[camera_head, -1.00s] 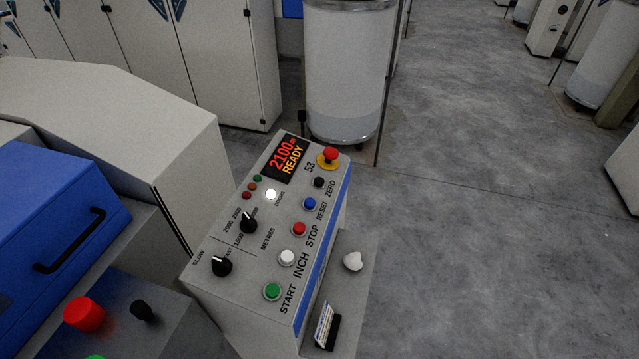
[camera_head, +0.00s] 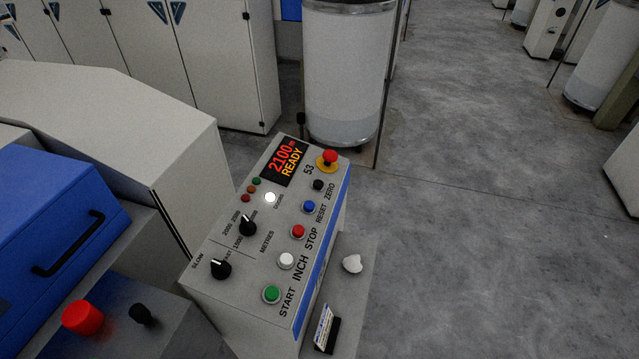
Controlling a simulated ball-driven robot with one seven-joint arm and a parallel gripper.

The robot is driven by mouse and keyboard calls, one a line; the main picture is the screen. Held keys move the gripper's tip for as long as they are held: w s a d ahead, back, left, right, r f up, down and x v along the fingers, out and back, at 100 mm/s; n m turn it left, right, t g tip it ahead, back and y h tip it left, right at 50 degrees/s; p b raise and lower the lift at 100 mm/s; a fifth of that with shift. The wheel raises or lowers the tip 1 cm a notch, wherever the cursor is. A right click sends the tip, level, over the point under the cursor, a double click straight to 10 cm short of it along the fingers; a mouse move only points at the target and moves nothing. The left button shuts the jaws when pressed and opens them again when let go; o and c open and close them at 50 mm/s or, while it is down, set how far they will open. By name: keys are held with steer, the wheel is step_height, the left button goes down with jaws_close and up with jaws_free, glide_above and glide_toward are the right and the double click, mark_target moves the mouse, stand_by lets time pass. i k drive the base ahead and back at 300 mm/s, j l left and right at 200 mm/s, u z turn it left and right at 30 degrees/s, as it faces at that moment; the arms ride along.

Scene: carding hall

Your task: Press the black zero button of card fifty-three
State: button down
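The control panel of card 53 (camera_head: 240,275) stands in the middle of the head view, its sloped top facing me. The black zero button (camera_head: 318,185) is near its upper right edge, labelled ZERO, between the red emergency stop (camera_head: 330,157) on a yellow base and the blue reset button (camera_head: 309,207). Below follow the red stop (camera_head: 298,232), white inch (camera_head: 286,261) and green start (camera_head: 271,294) buttons. The display (camera_head: 285,161) reads 2100 m READY. A white lamp (camera_head: 270,198) is lit. My gripper is not in view.
A blue-lidded machine (camera_head: 60,215) with a red knob (camera_head: 83,317) stands at the left. A large white can (camera_head: 348,75) stands behind the panel. A shelf at the panel's right side holds a white lump (camera_head: 352,263) and a small card holder (camera_head: 326,330). Grey floor (camera_head: 480,260) is clear at right.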

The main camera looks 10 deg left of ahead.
mark_target(318, 185)
steer(key=i+l+u, duration=0.7)
steer(key=i, duration=0.15)
steer(key=i+l+u, duration=0.35)
